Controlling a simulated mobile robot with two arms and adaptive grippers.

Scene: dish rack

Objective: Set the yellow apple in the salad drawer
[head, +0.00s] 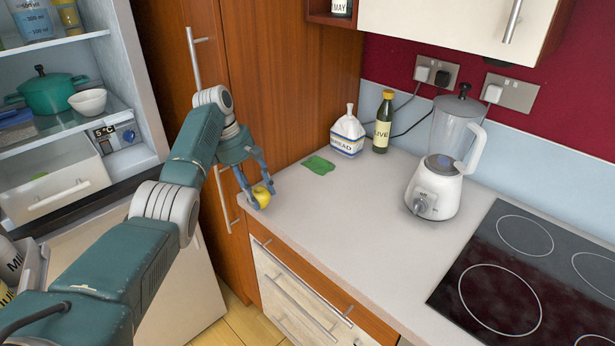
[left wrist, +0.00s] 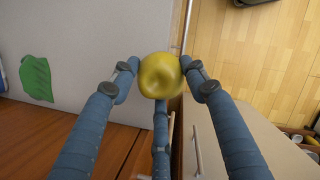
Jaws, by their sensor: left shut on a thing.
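The yellow apple (head: 261,196) is between the fingers of my left gripper (head: 256,193), at the left front corner of the counter. In the left wrist view the apple (left wrist: 161,76) sits between the fingertips of my left gripper (left wrist: 160,82), which is shut on it. Whether the apple touches the counter is hard to tell. The salad drawer (head: 50,192) is the white-fronted drawer with a bar handle at the bottom of the open fridge, at the left. It looks pulled out a little. My right gripper is not in view.
The fridge shelf above holds a teal pot (head: 47,92) and a white bowl (head: 88,102). On the counter (head: 310,230) are a green cloth-like piece (head: 318,165), a bread crock (head: 348,133), a bottle (head: 383,125) and a blender (head: 440,165). A hob (head: 530,270) is at right. The counter's middle is clear.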

